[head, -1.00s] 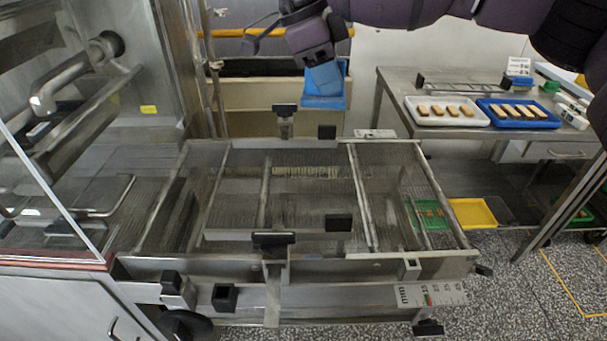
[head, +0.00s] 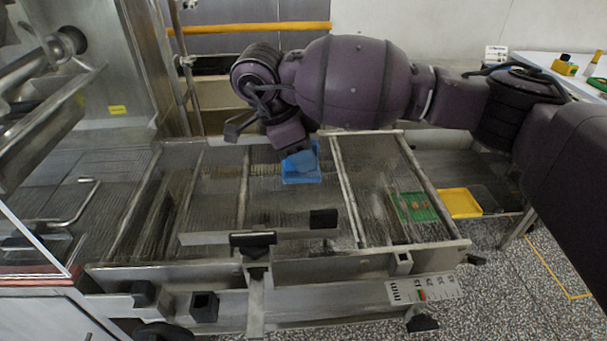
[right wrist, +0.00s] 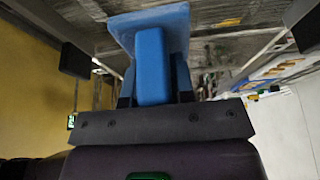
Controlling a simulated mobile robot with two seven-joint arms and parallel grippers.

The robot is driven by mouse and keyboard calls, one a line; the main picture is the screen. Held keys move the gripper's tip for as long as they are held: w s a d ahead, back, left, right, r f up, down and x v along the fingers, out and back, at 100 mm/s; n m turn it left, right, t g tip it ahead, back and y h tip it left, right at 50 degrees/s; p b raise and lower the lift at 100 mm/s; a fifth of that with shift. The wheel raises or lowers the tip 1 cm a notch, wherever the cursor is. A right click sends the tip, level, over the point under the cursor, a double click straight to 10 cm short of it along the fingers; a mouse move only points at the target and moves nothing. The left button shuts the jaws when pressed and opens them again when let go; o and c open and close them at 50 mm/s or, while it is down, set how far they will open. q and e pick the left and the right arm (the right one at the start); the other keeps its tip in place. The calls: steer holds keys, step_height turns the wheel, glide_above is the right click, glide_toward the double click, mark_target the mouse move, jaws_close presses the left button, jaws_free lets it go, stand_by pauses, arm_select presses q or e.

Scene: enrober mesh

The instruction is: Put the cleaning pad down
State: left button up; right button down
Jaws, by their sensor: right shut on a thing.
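The blue cleaning pad (head: 302,176) is in the head view, over the far middle part of the wire mesh (head: 285,212). My right gripper (head: 298,152) is shut on the pad's upright block, above its flat plate. In the right wrist view the block of the cleaning pad (right wrist: 152,66) sits between the fingers of my right gripper (right wrist: 154,88), and the plate spreads beyond it. I cannot tell whether the plate touches the mesh. My left gripper is not in view.
The metal frame around the mesh has a black-capped clamp (head: 253,240) and a scale plate (head: 422,289) at the front. A green tray (head: 416,207) and a yellow tray (head: 460,203) lie low at the right. A glass panel (head: 30,225) stands at the left.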

mark_target(304, 175)
steer(key=shift+f, duration=2.25)
steer(key=shift+f+b, duration=0.15)
steer(key=shift+b, duration=0.15)
steer(key=c, duration=1)
jaws_free()
steer(key=shift+o, duration=0.2)
